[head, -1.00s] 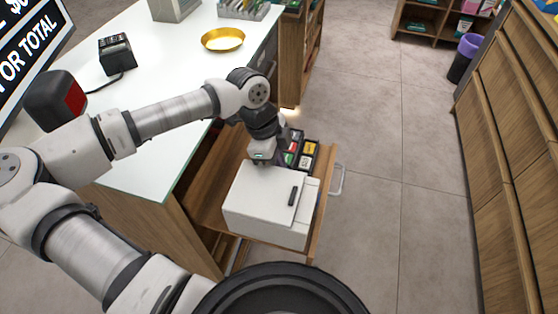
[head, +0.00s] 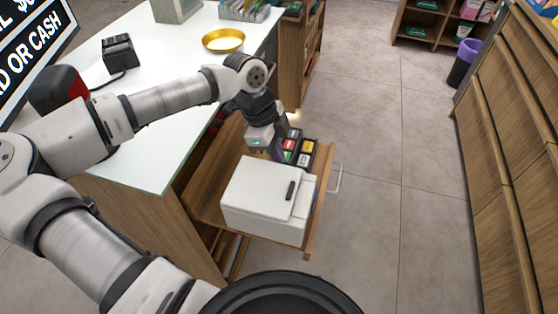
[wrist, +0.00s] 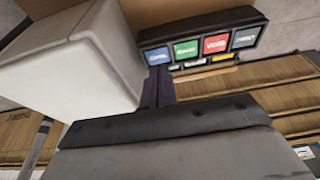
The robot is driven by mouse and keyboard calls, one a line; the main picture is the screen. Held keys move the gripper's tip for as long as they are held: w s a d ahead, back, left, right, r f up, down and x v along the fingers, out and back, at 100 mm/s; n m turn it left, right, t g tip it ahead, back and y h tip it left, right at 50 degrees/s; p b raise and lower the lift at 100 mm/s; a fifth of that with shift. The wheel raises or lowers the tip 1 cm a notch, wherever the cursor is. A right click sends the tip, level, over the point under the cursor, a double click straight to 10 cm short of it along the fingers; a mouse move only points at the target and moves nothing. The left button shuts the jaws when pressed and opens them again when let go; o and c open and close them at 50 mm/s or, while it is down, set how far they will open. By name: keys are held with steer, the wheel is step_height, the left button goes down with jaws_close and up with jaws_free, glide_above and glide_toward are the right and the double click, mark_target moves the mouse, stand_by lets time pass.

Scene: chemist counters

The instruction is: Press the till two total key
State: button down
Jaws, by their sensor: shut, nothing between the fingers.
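The key block (head: 302,149) is a dark panel with coloured keys on the low wooden shelf beside the counter. In the wrist view its front row shows a blue key (wrist: 157,56), a green key (wrist: 186,49), a red key (wrist: 216,44) and a dark grey key (wrist: 245,38); the labels are too blurred to read surely. My gripper (head: 277,153) points down at the block's left side. In the wrist view the shut, dark purple fingers (wrist: 158,82) end just by the blue key. I cannot tell whether they touch it.
A white box (head: 262,197) with a dark handle stands close in front of the key block and my gripper. The white counter (head: 150,140) holds a card reader (head: 118,52) and a gold dish (head: 223,41). The floor to the right is clear.

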steer(key=b+v, duration=0.2)
steer(key=v, duration=0.8)
steer(key=shift+r, duration=0.35)
